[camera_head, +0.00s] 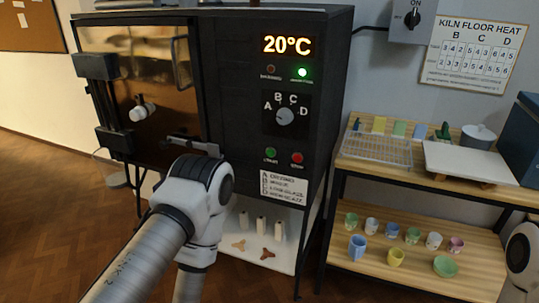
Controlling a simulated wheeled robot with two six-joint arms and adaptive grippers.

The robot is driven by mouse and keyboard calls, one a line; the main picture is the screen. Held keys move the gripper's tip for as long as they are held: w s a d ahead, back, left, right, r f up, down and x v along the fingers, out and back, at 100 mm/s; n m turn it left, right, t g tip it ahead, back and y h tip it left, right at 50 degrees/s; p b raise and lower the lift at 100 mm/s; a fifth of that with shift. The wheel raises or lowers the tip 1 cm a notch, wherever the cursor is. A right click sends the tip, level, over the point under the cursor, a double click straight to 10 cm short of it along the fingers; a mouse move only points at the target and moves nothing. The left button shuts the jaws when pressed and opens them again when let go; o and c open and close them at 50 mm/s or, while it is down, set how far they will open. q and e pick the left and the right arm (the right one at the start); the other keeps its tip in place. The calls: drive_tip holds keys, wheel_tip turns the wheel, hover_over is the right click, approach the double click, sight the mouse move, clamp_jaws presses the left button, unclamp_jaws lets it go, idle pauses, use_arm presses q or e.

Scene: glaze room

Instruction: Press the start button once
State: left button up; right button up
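The green start button (271,152) is on the lower part of the dark kiln's front panel (235,110), left of a red button (297,158). Nothing touches it or covers it. The display (286,45) above reads 20°C, and a green lamp (303,72) is lit below it. A dial (285,116) marked A to D sits between the lamps and the buttons. One of my white arms bends in front of the kiln, left of and below the buttons. Only a bit of my other arm shows at the right edge.
The kiln's door (140,75) with a white knob (142,111) is at left. A label (284,187) is under the buttons. At right a wooden shelf unit (425,260) holds small cups, a wire rack (375,148) and a white board (468,162).

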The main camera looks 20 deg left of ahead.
use_arm(q)
clamp_jaws()
idle(1.1)
